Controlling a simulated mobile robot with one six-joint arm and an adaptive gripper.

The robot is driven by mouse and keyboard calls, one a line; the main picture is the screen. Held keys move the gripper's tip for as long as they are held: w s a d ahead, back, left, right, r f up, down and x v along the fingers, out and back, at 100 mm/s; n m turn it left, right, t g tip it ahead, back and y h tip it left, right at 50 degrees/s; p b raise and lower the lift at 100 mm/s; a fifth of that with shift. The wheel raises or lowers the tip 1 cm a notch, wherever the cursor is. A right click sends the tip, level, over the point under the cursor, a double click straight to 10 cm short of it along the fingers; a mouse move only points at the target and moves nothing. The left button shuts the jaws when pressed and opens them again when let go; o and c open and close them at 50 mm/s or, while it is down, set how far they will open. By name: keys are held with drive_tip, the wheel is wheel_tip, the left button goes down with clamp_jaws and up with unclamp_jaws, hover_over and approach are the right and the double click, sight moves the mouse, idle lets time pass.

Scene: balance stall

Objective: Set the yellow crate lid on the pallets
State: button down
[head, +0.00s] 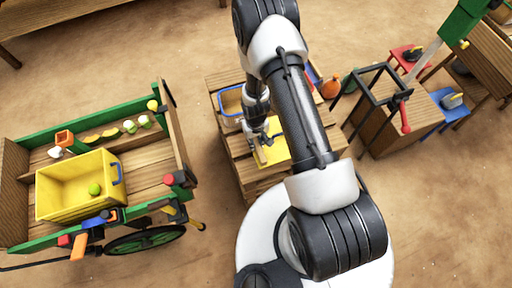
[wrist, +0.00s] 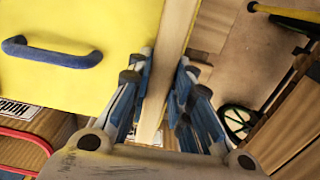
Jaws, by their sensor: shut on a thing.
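The yellow crate lid (head: 276,150) is a flat yellow sheet over the pallets (head: 222,140), partly hidden by my arm in the head view. In the wrist view the lid (wrist: 75,80) fills the upper left and carries a blue handle (wrist: 50,52). A pale wooden strip (wrist: 174,40) runs along its edge. My gripper (head: 261,150) is over the lid's left part, and its blue-padded fingers (wrist: 160,88) are shut on the strip from both sides. I cannot tell whether the lid touches the pallets.
A blue-rimmed tray (head: 222,104) sits at the pallets' back left. A cart (head: 150,178) with a yellow crate (head: 66,204) stands to the left. A wooden stand with a dark frame (head: 385,130) is close on the right. Bare ground lies between cart and pallets.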

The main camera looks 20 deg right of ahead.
wheel_tip(320, 180, down, 5)
drive_tip(key=shift+f+b, duration=0.1)
drive_tip(key=shift+b, duration=0.85)
drive_tip(key=c, duration=1.9)
unclamp_jaws()
drive_tip(key=o, duration=0.5)
drive_tip(key=shift+c, duration=0.2)
